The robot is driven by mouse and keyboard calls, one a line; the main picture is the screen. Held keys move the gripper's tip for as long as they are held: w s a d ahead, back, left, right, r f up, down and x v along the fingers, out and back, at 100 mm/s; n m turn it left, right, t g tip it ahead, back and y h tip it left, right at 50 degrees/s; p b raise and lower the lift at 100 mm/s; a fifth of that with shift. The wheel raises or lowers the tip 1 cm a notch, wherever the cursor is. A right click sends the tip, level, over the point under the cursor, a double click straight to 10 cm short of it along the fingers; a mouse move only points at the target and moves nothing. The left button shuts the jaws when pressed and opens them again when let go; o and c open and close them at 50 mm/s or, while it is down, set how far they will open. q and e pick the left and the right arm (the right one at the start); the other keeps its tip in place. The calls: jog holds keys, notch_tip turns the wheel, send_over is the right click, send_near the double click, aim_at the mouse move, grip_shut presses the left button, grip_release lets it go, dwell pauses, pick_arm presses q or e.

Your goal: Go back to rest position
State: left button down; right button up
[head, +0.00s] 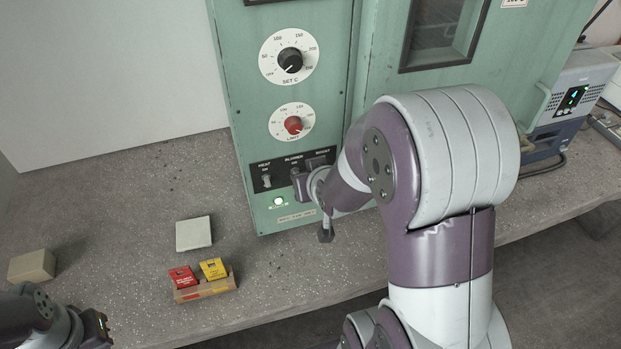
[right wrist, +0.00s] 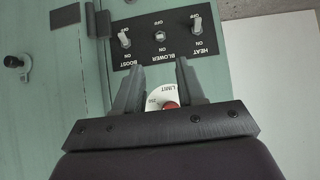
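My right gripper (head: 312,205) is in front of the lower panel of the green oven cabinet (head: 240,90). In the right wrist view my right gripper (right wrist: 160,66) is open, with nothing between its fingers. Its fingertips point at the black switch plate (right wrist: 150,52), marked HEAT, BLOWER and BOOST. The blower switch (right wrist: 159,35) lies just beyond the gap and looks apart from the fingers. My left gripper (head: 97,325) is at the bottom left of the head view, over the bench. Its fingers are not clear enough to tell open from shut.
On the bench (head: 130,180) are a pale square block (head: 193,233), a beige box (head: 32,266) and a cardboard tray (head: 207,291) with red and yellow packets. A grey-blue device (head: 575,100) stands right. Bench middle-left is clear.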

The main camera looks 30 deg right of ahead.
jog(key=shift+s+r, duration=0.15)
dwell(0.3)
jog(key=s+a+f+n+g+y, duration=0.2)
jog(key=s+a+f+g, duration=0.1)
jog(key=s+a+g, duration=0.5)
jog(key=s+a, duration=0.2)
jog(key=shift+s+f+n, duration=0.4)
